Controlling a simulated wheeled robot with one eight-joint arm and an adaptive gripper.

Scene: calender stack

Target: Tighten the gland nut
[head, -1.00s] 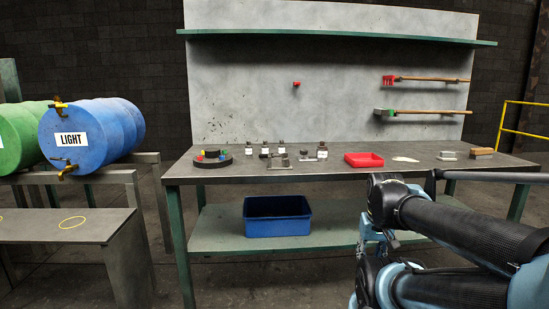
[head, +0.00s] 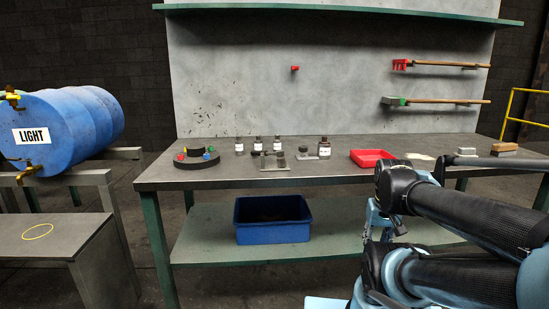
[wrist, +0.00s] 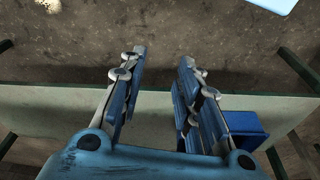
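I cannot make out a gland nut in either view. My gripper (wrist: 162,58) is open in the wrist view, with its two fingers apart and nothing between them. In that view it hangs over the bench's lower shelf and floor, away from the bench top items. In the head view my folded arm fills the lower right and hides part of the bench. A blue drum (head: 75,118) marked LIGHT, with brass-coloured fittings on its end face, lies on a rack at the left.
A low table (head: 70,250) stands at the left.

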